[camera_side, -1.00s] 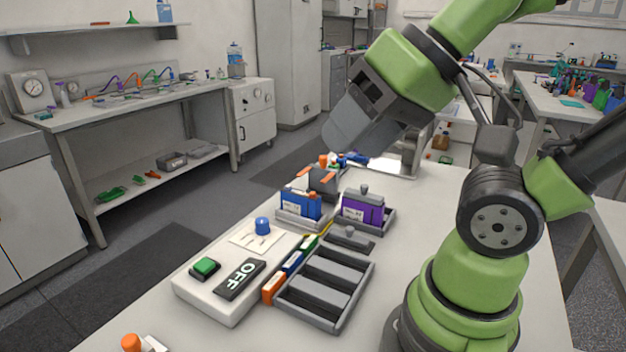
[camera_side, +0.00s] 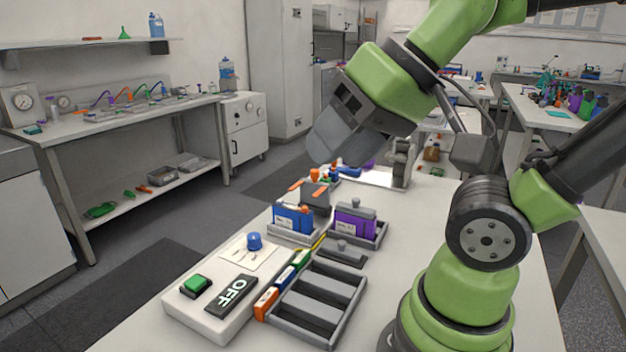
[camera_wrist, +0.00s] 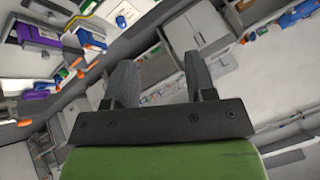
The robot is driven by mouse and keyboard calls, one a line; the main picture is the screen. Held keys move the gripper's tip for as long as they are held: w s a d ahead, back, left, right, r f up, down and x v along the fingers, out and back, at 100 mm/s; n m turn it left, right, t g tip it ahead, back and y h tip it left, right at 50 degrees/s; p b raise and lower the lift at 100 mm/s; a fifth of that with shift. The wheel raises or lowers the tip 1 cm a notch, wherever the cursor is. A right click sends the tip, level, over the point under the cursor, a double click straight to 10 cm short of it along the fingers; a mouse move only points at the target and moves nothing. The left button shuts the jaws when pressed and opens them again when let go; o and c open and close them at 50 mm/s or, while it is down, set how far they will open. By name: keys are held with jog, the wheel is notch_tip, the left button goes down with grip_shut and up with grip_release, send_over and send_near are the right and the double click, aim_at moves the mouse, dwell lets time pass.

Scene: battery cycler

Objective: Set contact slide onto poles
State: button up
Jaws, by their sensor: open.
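A grey block with orange tabs (camera_side: 315,193), which may be the contact slide, stands behind the blue cell; I cannot tell this for sure. The blue cell (camera_side: 293,217), with an orange terminal, sits in a grey holder. The purple cell (camera_side: 353,219) sits in another holder to its right. Both also show at the upper left of the wrist view, the blue cell (camera_wrist: 92,41) and the purple cell (camera_wrist: 37,33). My gripper (camera_side: 335,142) is above and behind these things, apart from them. In the wrist view its two fingers (camera_wrist: 160,78) are spread with nothing between them.
A grey upright fixture (camera_side: 400,163) stands at the back of the bench.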

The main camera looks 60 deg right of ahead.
jog(key=w+d+r+m+h, duration=0.1)
jog(key=w+d+r+h, duration=0.1)
jog(key=w+d, duration=0.45)
jog(key=m+g+h, duration=0.3)
jog(key=m+g, duration=0.1)
send_over(315, 170)
jog(key=s+a, duration=0.2)
jog(key=s, duration=0.1)
notch_tip(315, 170, down, 15)
jog(key=x, duration=0.8)
jog(key=shift+w+a+f, duration=0.15)
jog(key=shift+w+f, duration=0.15)
jog(key=shift+w, duration=0.1)
